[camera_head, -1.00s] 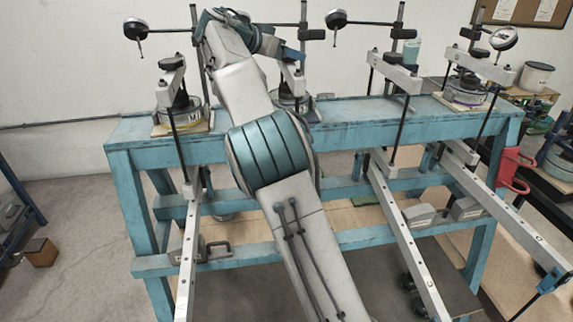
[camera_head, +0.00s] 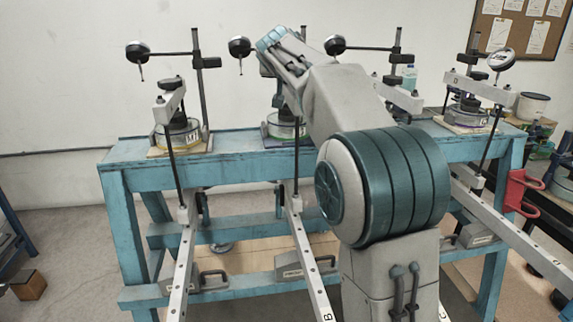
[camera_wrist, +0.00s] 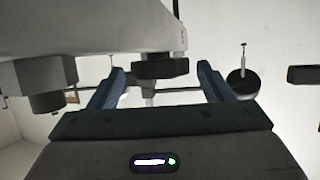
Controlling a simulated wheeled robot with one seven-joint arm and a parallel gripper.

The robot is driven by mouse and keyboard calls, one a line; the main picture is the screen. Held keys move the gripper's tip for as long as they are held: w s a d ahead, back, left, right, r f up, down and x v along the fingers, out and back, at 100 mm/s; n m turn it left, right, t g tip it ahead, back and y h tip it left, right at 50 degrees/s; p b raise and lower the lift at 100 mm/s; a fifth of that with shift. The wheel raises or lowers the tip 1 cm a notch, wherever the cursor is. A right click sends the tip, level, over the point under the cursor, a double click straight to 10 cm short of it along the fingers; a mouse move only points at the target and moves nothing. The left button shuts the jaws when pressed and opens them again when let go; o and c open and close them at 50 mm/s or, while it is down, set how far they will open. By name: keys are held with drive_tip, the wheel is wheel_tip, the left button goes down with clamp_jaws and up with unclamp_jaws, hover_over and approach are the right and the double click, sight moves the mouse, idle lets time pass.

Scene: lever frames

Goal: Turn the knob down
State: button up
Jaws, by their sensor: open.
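In the wrist view, my gripper (camera_wrist: 161,67) is open, with its two blue-grey fingers apart. A dark, round-edged knob (camera_wrist: 160,68) shows between the fingertips, and no finger visibly touches it. A pale beam (camera_wrist: 90,28) crosses the upper left, with a dark grey block (camera_wrist: 45,82) below it. In the head view, the lever frames stand on a blue bench (camera_head: 235,155). The left frame has a black knob (camera_head: 171,84) on its lever arm.
Dial gauges on horizontal rods stand at the back, including one at the left (camera_head: 137,52) and one near my wrist (camera_head: 240,47). A gauge (camera_wrist: 243,84) shows right of my fingers. Long drilled beams (camera_head: 183,270) reach forward. A red bracket (camera_head: 522,192) hangs at the bench's right.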

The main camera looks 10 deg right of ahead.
drive_tip(key=shift+d+n+y+p, duration=0.25)
drive_tip(key=shift+n+y+p, duration=0.7)
drive_tip(key=shift+y, duration=0.25)
drive_tip(key=shift+d+n+y+p, duration=0.15)
drive_tip(key=shift+n+y+p, duration=0.25)
drive_tip(key=shift+n+y, duration=0.75)
drive_tip(key=shift+d+n+y, duration=0.1)
drive_tip(key=shift+n+y, duration=0.7)
drive_tip(key=shift+y, duration=0.25)
